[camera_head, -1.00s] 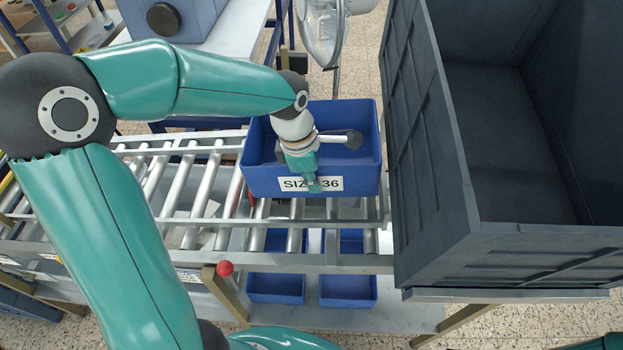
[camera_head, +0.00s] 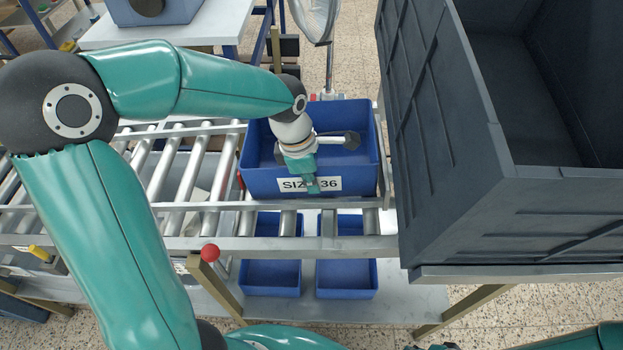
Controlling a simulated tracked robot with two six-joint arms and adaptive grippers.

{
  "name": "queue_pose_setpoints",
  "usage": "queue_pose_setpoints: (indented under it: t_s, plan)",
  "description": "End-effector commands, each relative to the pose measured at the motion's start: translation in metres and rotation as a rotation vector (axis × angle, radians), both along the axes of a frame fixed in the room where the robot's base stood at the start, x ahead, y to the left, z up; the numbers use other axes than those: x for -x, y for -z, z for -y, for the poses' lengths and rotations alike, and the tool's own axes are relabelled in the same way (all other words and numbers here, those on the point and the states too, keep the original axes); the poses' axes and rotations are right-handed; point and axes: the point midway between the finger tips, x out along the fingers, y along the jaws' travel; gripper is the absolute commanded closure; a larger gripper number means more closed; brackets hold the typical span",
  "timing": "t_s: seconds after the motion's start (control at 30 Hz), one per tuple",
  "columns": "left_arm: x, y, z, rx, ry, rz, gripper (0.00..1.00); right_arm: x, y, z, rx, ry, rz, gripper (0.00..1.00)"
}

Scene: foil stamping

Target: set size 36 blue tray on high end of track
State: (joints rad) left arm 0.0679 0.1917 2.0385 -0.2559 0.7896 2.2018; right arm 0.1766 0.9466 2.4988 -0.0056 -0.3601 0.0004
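The blue tray (camera_head: 355,125) with a white label reading "SIZ", a hidden letter and "36" is at the right end of the roller track (camera_head: 185,180), beside the big dark crate. My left gripper (camera_head: 314,188) is at the tray's near wall, in front of the label, and covers part of it. Its fingers are small and overlap the wall, so I cannot tell whether they are closed on it. The tray looks upright; whether its bottom touches the rollers is hidden. My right gripper is not clearly visible; only a bit of my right arm shows at the bottom right corner.
A large dark grey crate (camera_head: 450,180) stands right of the track. Two blue trays (camera_head: 270,278) (camera_head: 346,280) sit on a shelf below. A red knob (camera_head: 210,254) tops a post at the track's front. The rollers left of the tray are clear.

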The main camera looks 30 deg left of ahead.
Motion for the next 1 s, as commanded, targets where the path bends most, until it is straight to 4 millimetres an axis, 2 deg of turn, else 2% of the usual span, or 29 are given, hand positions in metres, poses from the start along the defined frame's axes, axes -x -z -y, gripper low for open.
queue_pose_setpoints:
  t_s: [0.2,0.23,0.4,0.73,1.0]
  plan:
    - [-0.001,-0.001,0.000,0.000,-0.001,0.004,1.00,0.000,0.000,0.000,0.000,0.000,0.000,0.69]
    - [-0.001,-0.001,0.000,0.000,-0.001,0.004,0.90,0.000,0.000,0.000,0.000,0.000,0.000,0.69]
    - [0.000,-0.001,-0.001,0.000,-0.001,0.002,0.65,0.000,0.000,0.000,0.000,0.000,0.000,0.69]
    - [0.001,-0.002,-0.001,0.000,-0.002,-0.003,0.65,0.000,-0.002,0.000,0.000,0.000,0.000,0.69]
    - [0.000,-0.032,-0.001,0.000,-0.001,0.001,0.65,0.000,-0.025,0.000,0.000,0.000,0.000,0.69]
